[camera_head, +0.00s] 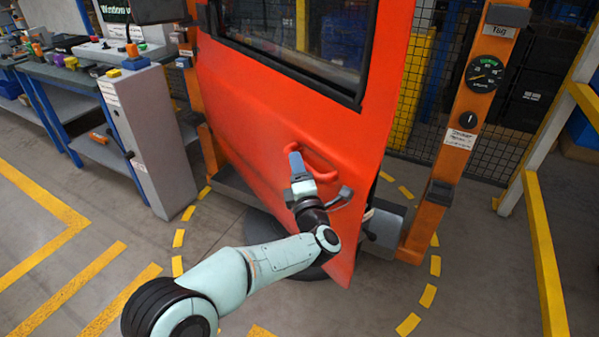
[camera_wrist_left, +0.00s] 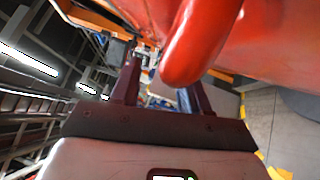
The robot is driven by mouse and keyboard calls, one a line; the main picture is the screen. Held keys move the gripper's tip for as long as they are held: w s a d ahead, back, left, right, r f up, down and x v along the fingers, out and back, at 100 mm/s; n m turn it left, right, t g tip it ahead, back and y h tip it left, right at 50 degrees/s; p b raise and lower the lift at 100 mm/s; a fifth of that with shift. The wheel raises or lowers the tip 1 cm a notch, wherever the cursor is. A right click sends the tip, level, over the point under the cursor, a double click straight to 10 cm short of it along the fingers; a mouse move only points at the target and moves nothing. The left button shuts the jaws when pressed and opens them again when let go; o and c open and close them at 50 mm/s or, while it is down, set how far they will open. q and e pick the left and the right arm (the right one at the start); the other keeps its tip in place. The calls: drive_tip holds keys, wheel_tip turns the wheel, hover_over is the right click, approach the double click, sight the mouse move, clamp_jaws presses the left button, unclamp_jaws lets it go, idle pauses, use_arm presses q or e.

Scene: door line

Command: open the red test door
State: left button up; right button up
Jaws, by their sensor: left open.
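The red test door (camera_head: 265,110) hangs in an orange frame in the head view, with a dark window at its top. Its lower right edge stands apart from the right post, with a gap between them. The red door handle (camera_head: 322,170) is on the right half of the door. My left gripper (camera_head: 296,160) is at the handle, its jaws open. In the left wrist view, the rounded red handle (camera_wrist_left: 200,45) lies in front of and partly over the right finger of my left gripper (camera_wrist_left: 158,92). Contact cannot be told. My right gripper is not in view.
An orange post (camera_head: 455,150) with a dial gauge (camera_head: 484,74) stands right of the door. A grey cabinet (camera_head: 150,135) and a workbench (camera_head: 60,72) are at the left. A yellow-and-white rail (camera_head: 545,250) is at the right. Dashed yellow floor marks ring the door.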

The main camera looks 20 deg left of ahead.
use_arm(q)
drive_tip(key=shift+d+f, duration=0.1)
drive_tip(key=shift+f, duration=0.05)
drive_tip(key=p+v, duration=0.1)
drive_tip(key=v, duration=1.2)
drive_tip(key=shift+s+p, duration=0.2)
drive_tip(key=shift+p, duration=0.15)
use_arm(e)
drive_tip(key=shift+t, duration=0.6)
drive_tip(key=w, duration=0.1)
drive_tip(key=w+r, duration=0.2)
drive_tip(key=shift+w+a+r, duration=0.15)
drive_tip(key=shift+a+r, duration=0.05)
drive_tip(key=shift+a, duration=0.05)
